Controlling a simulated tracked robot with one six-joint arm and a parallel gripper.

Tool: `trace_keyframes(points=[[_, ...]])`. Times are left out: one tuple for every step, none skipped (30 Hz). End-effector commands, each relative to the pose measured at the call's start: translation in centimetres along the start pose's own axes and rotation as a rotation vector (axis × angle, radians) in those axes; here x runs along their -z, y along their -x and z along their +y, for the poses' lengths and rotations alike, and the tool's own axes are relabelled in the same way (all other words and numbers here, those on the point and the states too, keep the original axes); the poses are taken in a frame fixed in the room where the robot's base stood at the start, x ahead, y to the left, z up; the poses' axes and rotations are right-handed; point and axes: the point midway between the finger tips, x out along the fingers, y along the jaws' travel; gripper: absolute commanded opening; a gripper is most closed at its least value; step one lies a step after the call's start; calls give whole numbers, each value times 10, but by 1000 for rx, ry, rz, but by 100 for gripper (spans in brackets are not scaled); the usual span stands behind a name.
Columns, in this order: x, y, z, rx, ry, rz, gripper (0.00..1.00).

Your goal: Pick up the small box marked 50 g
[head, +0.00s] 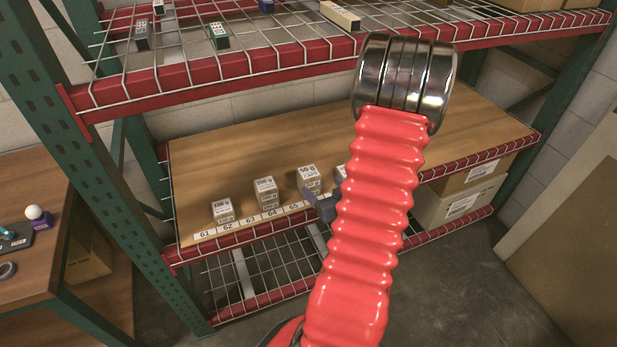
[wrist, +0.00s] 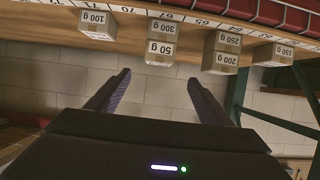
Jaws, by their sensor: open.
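The small box marked 50 g (wrist: 160,51) sits on top of a box marked 300 g (wrist: 163,29) in the upside-down wrist view. In the head view the 50 g box (head: 307,172) tops the third stack from the left on the wooden shelf. My gripper (wrist: 158,77) is open and empty. Its two dark fingers lie on either side of the 50 g box's line in the wrist view, with a gap to the box. In the head view my gripper (head: 322,203) is at the shelf's front edge, partly hidden by my red arm.
A 200 g box (wrist: 224,62) on a 250 g box (wrist: 229,41) stands to one side, with a lone box (wrist: 273,54) beyond. A 100 g box (wrist: 97,24) stands on the other side. The upper wire shelf (head: 215,68) overhangs. The wooden shelf (head: 215,165) is clear behind the boxes.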

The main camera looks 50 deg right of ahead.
Motion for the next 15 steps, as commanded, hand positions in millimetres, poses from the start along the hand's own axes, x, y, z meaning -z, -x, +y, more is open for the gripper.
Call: trace_keyframes(points=[[0, -1, 0, 0, 0, 0, 73], [0, -1, 0, 0, 1, 0, 73], [0, -3, 0, 1, 1, 0, 73], [0, -5, 0, 1, 1, 0, 73], [0, -8, 0, 1, 1, 0, 73], [0, -12, 0, 2, 1, -1, 73], [0, -16, -1, 2, 1, -1, 73], [0, -20, -1, 3, 1, -2, 73], [0, -26, -1, 3, 2, -1, 73], [0, -30, -1, 3, 2, -2, 73], [-1, -35, -1, 3, 2, -2, 73], [0, -41, -1, 3, 2, -2, 73], [0, -46, -1, 3, 2, -2, 73], [0, -51, -1, 2, 2, -1, 73], [0, -57, -1, 2, 2, -1, 73]])
